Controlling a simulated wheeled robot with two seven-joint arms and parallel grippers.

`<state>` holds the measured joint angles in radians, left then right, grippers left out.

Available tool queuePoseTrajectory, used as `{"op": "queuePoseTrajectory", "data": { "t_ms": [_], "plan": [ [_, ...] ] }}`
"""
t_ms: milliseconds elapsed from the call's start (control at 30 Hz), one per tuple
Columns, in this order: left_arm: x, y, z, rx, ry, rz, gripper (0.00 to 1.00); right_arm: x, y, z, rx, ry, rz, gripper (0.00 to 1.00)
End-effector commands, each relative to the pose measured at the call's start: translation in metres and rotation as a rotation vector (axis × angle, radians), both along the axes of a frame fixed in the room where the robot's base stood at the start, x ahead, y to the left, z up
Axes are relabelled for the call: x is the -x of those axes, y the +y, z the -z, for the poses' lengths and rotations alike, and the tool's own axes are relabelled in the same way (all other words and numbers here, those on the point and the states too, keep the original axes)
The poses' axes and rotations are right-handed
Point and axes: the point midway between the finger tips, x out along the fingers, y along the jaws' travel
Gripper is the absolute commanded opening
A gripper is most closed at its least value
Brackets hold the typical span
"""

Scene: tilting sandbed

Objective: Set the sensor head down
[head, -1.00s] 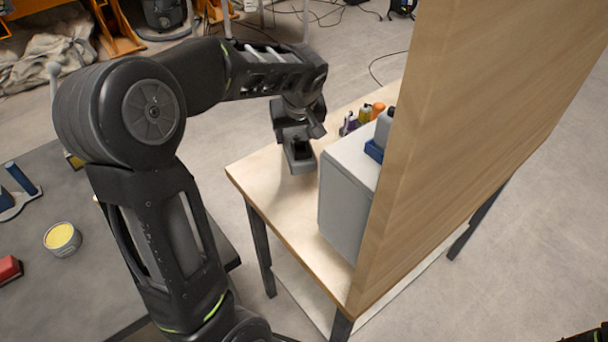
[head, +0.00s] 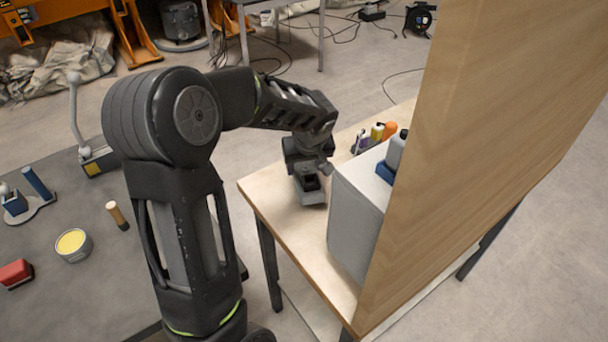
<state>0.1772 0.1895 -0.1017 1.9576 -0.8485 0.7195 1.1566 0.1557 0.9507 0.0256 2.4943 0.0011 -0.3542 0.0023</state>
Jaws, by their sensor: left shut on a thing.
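My left gripper (head: 309,188) is over the near left part of the light wooden table (head: 266,180), just left of a large grey box. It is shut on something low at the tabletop. A small grey block with a dark recess shows at the fingers; I cannot tell whether this is the sensor head or part of the gripper. I cannot tell whether it touches the table. My right gripper is out of view.
The grey box (head: 350,222) stands close right of the gripper. A tall wooden panel (head: 480,120) hides the table's right side. Several small bottles (head: 376,132) stand behind.

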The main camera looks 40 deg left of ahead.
Motion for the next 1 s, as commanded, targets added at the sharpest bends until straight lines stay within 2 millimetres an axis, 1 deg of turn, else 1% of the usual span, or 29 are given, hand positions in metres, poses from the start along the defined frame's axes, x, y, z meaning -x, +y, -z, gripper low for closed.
{"op": "queuePoseTrajectory", "data": {
  "t_ms": [167,267,533,800,900,933,1000],
  "plan": [
    [0.000,0.000,-0.001,0.000,-0.002,-0.001,0.01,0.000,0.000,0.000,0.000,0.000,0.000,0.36],
    [0.000,0.000,0.002,0.000,0.000,-0.001,0.01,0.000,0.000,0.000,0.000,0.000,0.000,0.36],
    [0.001,0.000,0.035,0.001,0.002,-0.001,0.01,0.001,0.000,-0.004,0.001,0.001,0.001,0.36],
    [0.000,0.000,0.037,0.000,-0.002,-0.001,0.01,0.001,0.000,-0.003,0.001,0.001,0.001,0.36],
    [0.000,0.000,0.040,0.000,-0.002,-0.001,0.01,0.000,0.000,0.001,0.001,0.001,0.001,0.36],
    [0.000,0.000,0.040,0.000,0.000,-0.001,0.55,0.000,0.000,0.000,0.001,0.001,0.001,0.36],
    [0.000,0.000,0.039,0.001,0.000,-0.001,0.61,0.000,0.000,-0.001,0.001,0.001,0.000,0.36]
  ]
}}
